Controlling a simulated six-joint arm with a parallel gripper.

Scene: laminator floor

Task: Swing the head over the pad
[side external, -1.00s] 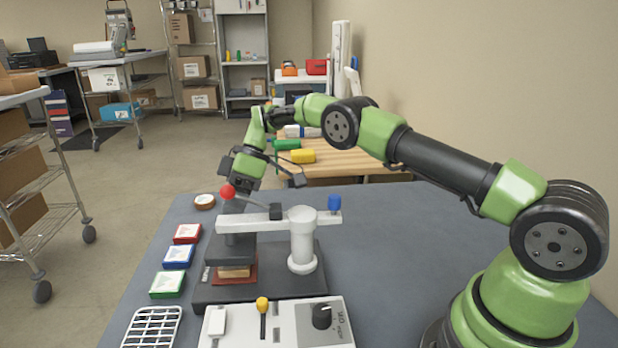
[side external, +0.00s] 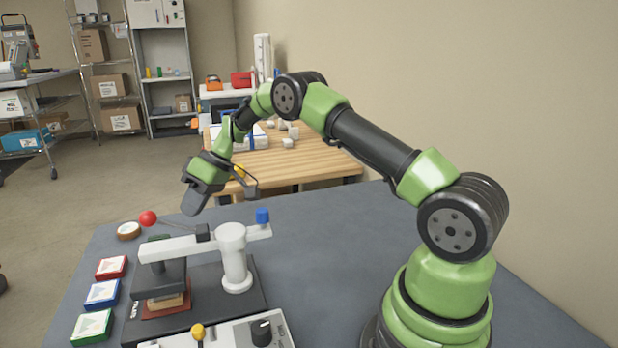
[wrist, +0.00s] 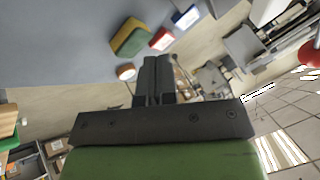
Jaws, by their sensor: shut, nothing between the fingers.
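In the side external view a press stands on a dark base (side external: 255,290). Its white swing arm (side external: 180,246) reaches left from a white post (side external: 235,262) and carries a dark head (side external: 163,275). The head is above a tan block on a red pad (side external: 156,312); whether they touch is unclear. A red ball knob (side external: 148,218) on a thin rod is above the arm's left end. My gripper (side external: 193,206) is shut and empty, up and right of the knob, apart from it. In the wrist view its fingers (wrist: 157,70) are together; a red ball (wrist: 310,55) shows at the right edge.
Red (side external: 111,267), blue (side external: 102,294) and green (side external: 92,327) blocks line the table's left side, near a brown roll (side external: 128,231). A control box (side external: 235,335) with a yellow-topped lever is in front. The grey table (side external: 330,260) is clear right of the press.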

